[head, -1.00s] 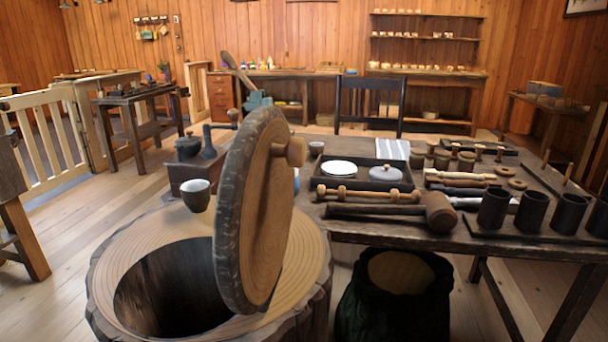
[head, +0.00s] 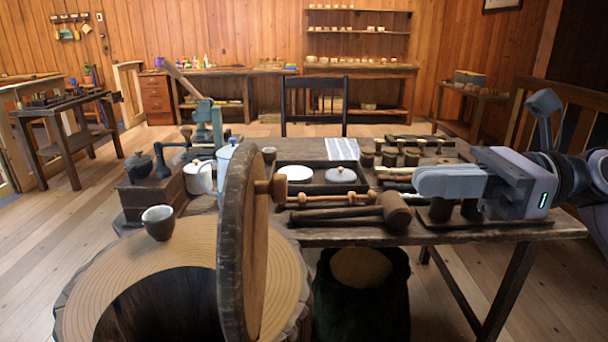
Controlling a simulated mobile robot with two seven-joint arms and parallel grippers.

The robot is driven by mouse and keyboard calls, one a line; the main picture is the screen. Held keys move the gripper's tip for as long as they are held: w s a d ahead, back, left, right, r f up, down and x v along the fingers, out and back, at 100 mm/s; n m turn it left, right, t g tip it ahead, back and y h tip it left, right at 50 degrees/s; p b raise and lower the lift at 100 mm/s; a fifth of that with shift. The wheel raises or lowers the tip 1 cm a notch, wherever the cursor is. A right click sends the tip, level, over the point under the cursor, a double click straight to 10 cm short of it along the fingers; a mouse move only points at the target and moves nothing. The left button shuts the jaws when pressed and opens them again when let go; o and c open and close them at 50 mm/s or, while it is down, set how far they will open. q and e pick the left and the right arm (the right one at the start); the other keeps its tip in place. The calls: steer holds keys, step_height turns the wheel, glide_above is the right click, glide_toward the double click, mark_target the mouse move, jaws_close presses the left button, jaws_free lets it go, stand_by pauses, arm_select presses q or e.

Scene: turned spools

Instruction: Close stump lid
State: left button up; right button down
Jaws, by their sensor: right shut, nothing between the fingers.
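The wooden stump (head: 190,238) stands at the lower left in the head view. Its round opening shows dark inside. The stump lid (head: 240,240) stands raised, nearly upright and edge-on, at the right side of the opening. It has dark bark on its rim and a wooden knob (head: 272,187) on its right face. My right gripper (head: 422,181) is shut and empty. It reaches in from the right above the workbench, pointing left, with a clear gap between it and the lid's knob. My left gripper is not in view.
A small dark cup (head: 158,222) sits on the stump's back rim. The workbench (head: 330,236) on the right holds a mallet (head: 392,209), a tray with lidded dishes and several tools. A dark sack (head: 360,300) stands under it, beside the stump. A wooden box (head: 165,190) stands behind the stump.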

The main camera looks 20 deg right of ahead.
steer(key=p+x, duration=0.4)
steer(key=x, duration=1)
steer(key=shift+p, duration=0.3)
